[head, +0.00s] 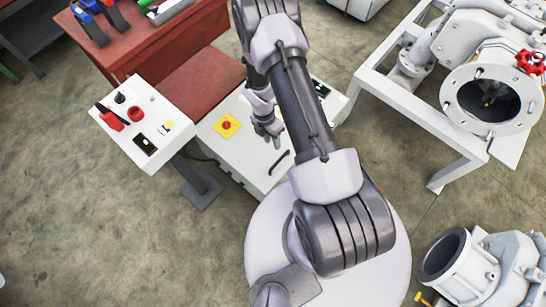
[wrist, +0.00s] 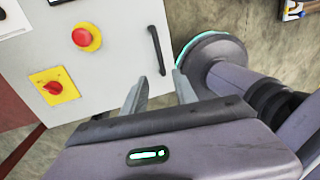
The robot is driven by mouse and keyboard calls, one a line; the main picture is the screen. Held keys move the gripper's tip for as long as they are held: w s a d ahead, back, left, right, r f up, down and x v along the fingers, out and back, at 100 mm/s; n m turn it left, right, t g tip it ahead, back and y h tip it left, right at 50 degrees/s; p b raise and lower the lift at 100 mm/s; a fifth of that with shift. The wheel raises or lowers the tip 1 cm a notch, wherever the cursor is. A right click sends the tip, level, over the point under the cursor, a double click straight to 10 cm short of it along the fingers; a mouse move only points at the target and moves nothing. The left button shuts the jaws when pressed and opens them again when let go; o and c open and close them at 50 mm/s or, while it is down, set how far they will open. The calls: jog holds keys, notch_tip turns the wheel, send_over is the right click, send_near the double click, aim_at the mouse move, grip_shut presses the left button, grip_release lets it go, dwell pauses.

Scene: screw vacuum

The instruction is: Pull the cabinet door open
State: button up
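The white cabinet (head: 225,152) stands low in front of me, and its face also fills the upper left of the wrist view (wrist: 110,75). Its black bar handle (head: 279,161) is near the door's edge, and the door looks closed. In the wrist view the handle (wrist: 157,50) stands just beyond my fingertips, roughly in line with the gap between them. My gripper (wrist: 159,78) is open and empty, with its two grey fingers apart. In the head view my gripper (head: 273,138) is just above the handle, partly hidden by my arm.
A yellow plate with a red knob (wrist: 54,86) and a red button (wrist: 86,37) sit on the cabinet. A control pedestal (head: 145,120) is at left, a red workbench (head: 150,45) behind. A white pipe frame (head: 415,120) is at right. Lower-left floor is clear.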

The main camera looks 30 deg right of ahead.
jog(key=b, duration=0.5)
send_over(277, 159)
jog(key=s+a, duration=0.2)
jog(key=f, duration=1.3)
jog(key=shift+s+d, duration=0.15)
jog(key=shift+d, duration=0.05)
grip_shut()
